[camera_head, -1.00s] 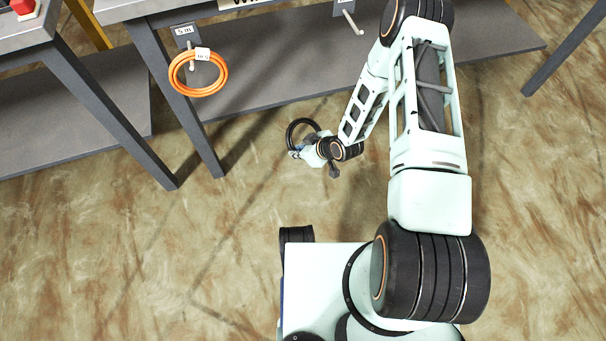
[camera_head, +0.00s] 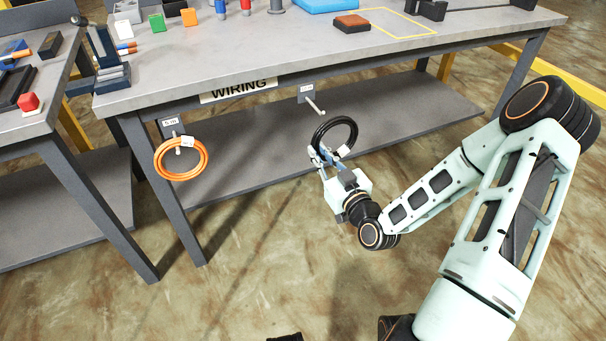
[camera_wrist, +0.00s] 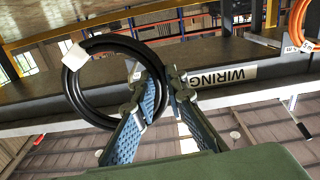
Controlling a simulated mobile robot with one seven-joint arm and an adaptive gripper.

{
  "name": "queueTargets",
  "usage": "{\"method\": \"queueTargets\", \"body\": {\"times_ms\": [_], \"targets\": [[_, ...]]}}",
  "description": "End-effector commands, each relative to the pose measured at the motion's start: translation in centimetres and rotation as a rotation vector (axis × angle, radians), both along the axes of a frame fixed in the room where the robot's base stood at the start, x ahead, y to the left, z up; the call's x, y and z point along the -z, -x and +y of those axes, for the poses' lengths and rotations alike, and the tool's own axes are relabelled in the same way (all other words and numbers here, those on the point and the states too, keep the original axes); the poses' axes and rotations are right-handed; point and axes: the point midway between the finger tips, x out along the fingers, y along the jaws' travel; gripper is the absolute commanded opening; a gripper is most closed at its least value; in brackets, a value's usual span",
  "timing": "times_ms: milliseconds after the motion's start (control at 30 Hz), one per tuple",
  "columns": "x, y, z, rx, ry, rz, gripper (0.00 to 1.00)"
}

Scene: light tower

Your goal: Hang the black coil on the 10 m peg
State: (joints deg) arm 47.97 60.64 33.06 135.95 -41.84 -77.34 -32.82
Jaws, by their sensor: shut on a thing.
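The black coil (camera_head: 335,121) is a dark ring with a small white tag, held up in front of the bench's front edge. My gripper (camera_head: 318,158) is shut on its lower left side in the head view. In the wrist view the coil (camera_wrist: 72,92) hangs left of and between the blue-padded fingers (camera_wrist: 158,92). A bare peg (camera_head: 316,106) with a grey label plate sticks out below the bench top, just left of and above the coil; its label is too small to read. The coil is apart from this peg in the head view.
An orange coil (camera_head: 157,165) hangs on the peg under the 5 m label at the left. The bench (camera_head: 440,42) has a WIRING sign (camera_head: 239,90) and a lower shelf (camera_head: 252,155). Tools and blocks lie on top. Floor in front is clear.

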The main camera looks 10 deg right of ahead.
Motion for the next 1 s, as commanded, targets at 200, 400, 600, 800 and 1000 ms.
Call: {"method": "queueTargets", "body": {"times_ms": [200, 400, 600, 800, 1000], "targets": [[-1.0, 0.1, -0.5, 0.015, -0.005, -0.018, 0.0], [-1.0, 0.1, -0.5, 0.014, -0.004, -0.017, 0.0], [-0.8, 0.1, -0.4, 0.018, 0.0, -0.016, 0.0], [-0.8, -1.1, -0.1, 0.018, 0.0, -0.018, 0.0], [-0.8, -2.4, 0.4, 0.017, 0.001, -0.017, 0.0]]}}
